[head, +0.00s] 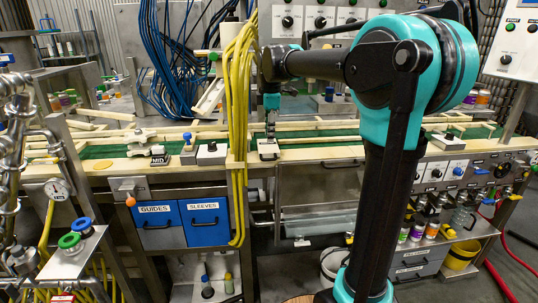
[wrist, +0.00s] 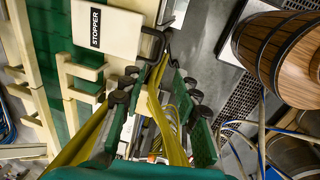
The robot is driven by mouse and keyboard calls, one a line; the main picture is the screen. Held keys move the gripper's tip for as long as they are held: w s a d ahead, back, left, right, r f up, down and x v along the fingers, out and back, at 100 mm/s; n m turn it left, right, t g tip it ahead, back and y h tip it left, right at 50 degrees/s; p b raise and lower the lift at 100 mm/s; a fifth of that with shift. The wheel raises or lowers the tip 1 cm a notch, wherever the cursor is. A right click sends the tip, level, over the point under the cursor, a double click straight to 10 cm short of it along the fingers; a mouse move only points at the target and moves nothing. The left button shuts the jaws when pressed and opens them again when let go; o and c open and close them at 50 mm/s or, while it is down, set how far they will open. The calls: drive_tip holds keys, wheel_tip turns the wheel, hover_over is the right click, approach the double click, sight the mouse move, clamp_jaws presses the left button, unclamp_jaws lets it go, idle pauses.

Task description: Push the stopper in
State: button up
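The stopper is a pale block (wrist: 107,28) with a black STOPPER label and a dark handle (wrist: 153,44) at its right edge, at the top of the wrist view. In the head view the stopper block (head: 267,149) sits at the front edge of the conveyor line. In the head view my gripper (head: 271,134) points down just above the block. The stopper's far end is not clear.
Yellow hoses (head: 240,100) hang just left of my gripper. Left along the pale rail are a block with a black knob (head: 211,153) and a MID plate (head: 159,160). Blue drawers (head: 205,222) lie below. A wooden barrel (wrist: 285,50) stands right in the wrist view.

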sight(269, 159)
drive_tip(key=f, duration=0.3)
drive_tip(key=w+f, duration=0.1)
drive_tip(key=f, duration=0.5)
drive_tip(key=shift+w+f, duration=0.25)
drive_tip(key=shift+w, duration=0.05)
clamp_jaws()
